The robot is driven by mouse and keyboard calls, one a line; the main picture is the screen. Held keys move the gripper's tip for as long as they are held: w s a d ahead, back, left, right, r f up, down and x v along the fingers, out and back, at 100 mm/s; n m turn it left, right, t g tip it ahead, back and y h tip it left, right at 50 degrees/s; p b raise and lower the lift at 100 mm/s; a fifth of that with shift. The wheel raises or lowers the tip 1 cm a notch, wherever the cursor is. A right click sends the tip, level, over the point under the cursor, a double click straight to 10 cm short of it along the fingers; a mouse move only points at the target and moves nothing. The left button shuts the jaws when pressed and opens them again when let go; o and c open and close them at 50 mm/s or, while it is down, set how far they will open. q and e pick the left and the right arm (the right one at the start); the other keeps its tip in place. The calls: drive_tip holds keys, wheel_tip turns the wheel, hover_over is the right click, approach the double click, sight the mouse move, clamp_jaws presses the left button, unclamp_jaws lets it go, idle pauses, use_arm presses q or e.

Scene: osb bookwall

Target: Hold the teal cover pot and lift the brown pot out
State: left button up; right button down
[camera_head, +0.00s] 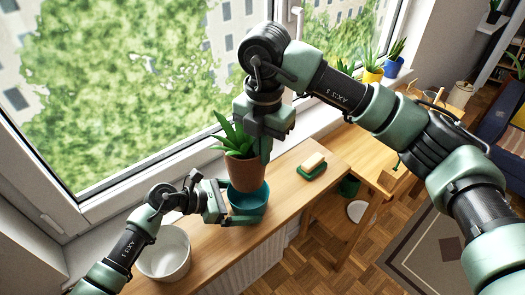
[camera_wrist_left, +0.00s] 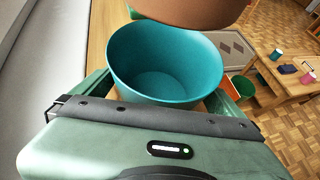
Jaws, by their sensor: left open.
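The teal cover pot (camera_head: 249,200) stands on the wooden sill, and its empty inside shows in the left wrist view (camera_wrist_left: 165,65). The brown pot (camera_head: 244,174) with a green spiky plant (camera_head: 234,138) is in the air above it, clear of its rim. In the left wrist view the underside of the brown pot (camera_wrist_left: 195,10) shows at the top. My right gripper (camera_head: 262,148) is shut on the brown pot's rim from above. My left gripper (camera_head: 236,206) is open, with its fingers on either side of the teal pot; contact is hard to tell.
A white pot (camera_head: 164,253) stands at the left below my left arm. A sponge on a green dish (camera_head: 312,166) lies right of the teal pot. The window (camera_head: 110,90) is close behind. Yellow (camera_head: 373,75) and blue (camera_head: 393,66) planters stand farther back.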

use_arm(q)
drive_tip(key=v, duration=1.1)
drive_tip(key=shift+s+a+r, duration=0.1)
drive_tip(key=shift+a, duration=0.25)
